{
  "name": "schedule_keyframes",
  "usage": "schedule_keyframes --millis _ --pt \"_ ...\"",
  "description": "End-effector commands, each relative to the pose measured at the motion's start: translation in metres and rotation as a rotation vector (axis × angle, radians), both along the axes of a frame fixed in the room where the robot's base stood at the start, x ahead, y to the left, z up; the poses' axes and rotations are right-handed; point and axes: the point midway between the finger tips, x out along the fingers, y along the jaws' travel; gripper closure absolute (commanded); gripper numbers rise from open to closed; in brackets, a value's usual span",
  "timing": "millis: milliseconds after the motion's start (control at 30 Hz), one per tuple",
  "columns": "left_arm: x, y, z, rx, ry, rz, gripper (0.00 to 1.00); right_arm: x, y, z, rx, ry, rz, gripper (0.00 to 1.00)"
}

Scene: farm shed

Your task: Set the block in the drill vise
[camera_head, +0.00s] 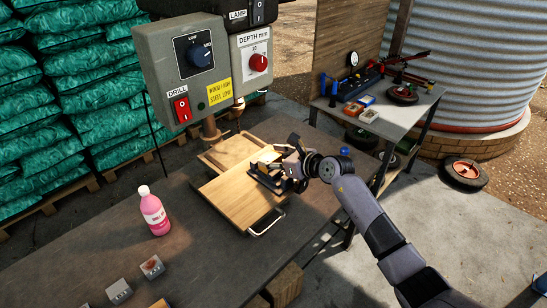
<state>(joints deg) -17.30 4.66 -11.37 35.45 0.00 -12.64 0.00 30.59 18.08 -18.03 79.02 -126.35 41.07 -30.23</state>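The drill vise (268,181) is a small dark vise on the wooden drill table (232,200), under the drill press. A small pale wooden block (267,156) shows at the vise, at the fingers of my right gripper (279,160). My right gripper reaches in from the right and is low over the vise. Its fingers partly hide the block and the jaws. I cannot tell whether the fingers grip the block, or whether it sits fully between the jaws. My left gripper is not in view.
The drill press control box (187,65) hangs above and behind the vise. A metal handle (267,222) sticks out at the board's front. A pink bottle (155,212) and small grey blocks (152,267) stand left on the dark bench (200,250). A side table (385,122) holds tools.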

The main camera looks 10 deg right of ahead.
Motion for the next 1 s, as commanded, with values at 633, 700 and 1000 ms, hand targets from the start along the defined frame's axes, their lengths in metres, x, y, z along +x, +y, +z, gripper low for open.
schedule_keyframes --millis 633,700,1000 --pt "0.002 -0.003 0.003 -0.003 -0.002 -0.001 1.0 0.0 0.0 0.004 -0.001 0.001 0.0 0.31" --pt "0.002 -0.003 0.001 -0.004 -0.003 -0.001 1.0 -0.004 -0.003 0.003 -0.002 0.001 0.0 0.31" --pt "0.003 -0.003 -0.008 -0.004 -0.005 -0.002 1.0 -0.043 -0.029 0.021 -0.005 -0.001 0.001 0.31"
